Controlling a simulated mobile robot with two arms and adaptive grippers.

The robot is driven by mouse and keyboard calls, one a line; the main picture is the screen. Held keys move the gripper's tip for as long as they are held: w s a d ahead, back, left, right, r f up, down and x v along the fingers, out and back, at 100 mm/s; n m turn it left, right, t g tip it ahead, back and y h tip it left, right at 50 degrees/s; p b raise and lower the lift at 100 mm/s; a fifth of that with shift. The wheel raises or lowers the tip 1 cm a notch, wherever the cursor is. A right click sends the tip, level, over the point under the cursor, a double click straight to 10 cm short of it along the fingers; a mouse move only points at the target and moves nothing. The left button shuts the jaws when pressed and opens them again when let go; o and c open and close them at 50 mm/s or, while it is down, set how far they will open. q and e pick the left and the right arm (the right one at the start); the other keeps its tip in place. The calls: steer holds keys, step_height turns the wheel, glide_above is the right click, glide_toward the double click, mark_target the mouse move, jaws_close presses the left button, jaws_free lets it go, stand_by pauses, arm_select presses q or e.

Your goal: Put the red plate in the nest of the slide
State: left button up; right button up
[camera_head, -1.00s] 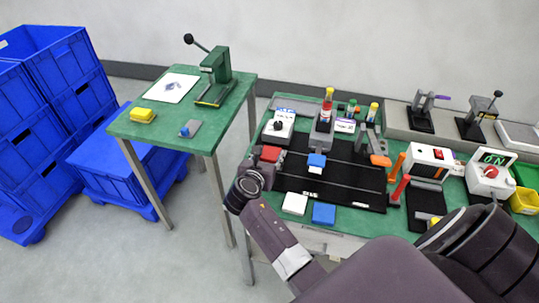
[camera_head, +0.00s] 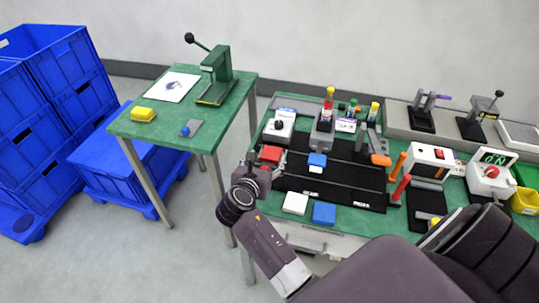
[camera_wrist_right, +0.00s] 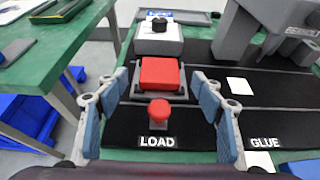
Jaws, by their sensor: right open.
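The red plate (camera_head: 271,154) is a red block at the left end of the black board. In the right wrist view the red plate (camera_wrist_right: 160,74) sits flat in a grey holder, apparently the slide's nest (camera_wrist_right: 135,90), behind the LOAD label. A red knob (camera_wrist_right: 159,110) stands just in front of it. How deep the plate sits cannot be told. My right gripper (camera_head: 257,172) is at the near left edge of the board. In its wrist view the right gripper (camera_wrist_right: 161,90) is open, its fingers to either side and nearer than the plate, with nothing held. My left gripper is not in view.
A white box with a black knob (camera_wrist_right: 158,40) stands behind the plate. A grey station (camera_head: 323,133) stands to the right. A white block (camera_head: 295,203) and a blue block (camera_head: 324,212) lie at the front. A green side table (camera_head: 160,112) stands left, across a gap.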

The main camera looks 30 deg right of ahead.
steer(key=v, duration=0.7)
steer(key=shift+s, duration=0.2)
steer(key=shift+a, duration=0.1)
